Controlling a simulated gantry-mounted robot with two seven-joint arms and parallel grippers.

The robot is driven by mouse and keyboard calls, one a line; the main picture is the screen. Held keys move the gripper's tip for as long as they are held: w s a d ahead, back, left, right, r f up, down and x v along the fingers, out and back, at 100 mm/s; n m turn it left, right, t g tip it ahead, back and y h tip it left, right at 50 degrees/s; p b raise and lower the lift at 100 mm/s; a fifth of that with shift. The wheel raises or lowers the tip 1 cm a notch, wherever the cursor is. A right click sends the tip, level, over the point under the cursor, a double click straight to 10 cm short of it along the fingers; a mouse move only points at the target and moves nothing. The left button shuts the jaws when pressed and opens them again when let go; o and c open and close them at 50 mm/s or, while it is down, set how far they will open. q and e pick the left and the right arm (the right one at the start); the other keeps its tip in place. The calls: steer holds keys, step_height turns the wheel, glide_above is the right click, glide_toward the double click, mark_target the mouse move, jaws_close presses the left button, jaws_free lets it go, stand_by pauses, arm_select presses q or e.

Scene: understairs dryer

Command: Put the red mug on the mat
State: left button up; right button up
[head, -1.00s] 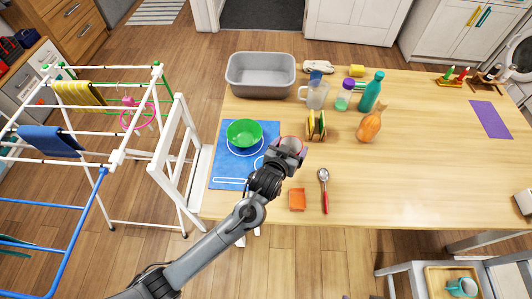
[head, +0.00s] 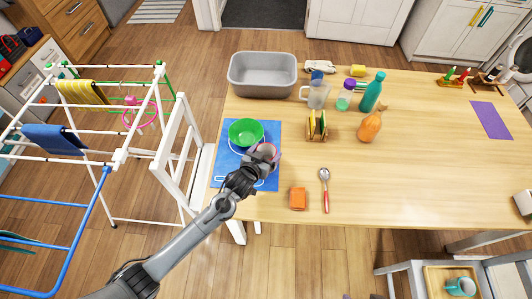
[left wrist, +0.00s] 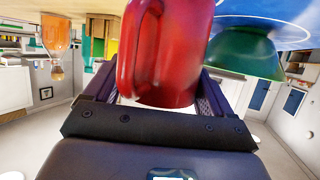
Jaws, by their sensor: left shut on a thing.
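My left gripper (head: 262,158) is shut on the red mug (left wrist: 165,55), which fills the upper middle of the left wrist view. In the head view, the mug's rim (head: 266,149) shows between the fingers over the right part of the blue mat (head: 221,172). The mat also shows in the left wrist view (left wrist: 275,12). I cannot tell whether the mug touches the mat, because its base is out of sight. A green bowl (head: 246,132) sits on the mat, close beside the mug. My right gripper is not in view.
A grey basin (head: 262,75) stands behind the mat. A holder with sponges (head: 317,126) stands to its right, with a clear jug (head: 316,95) and bottles behind. An orange block (head: 298,198) and a spoon (head: 325,190) lie right of the mat. The table's right middle is clear.

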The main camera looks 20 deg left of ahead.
arm_select(q)
steer(key=shift+f, duration=0.2)
steer(key=o, duration=1.1)
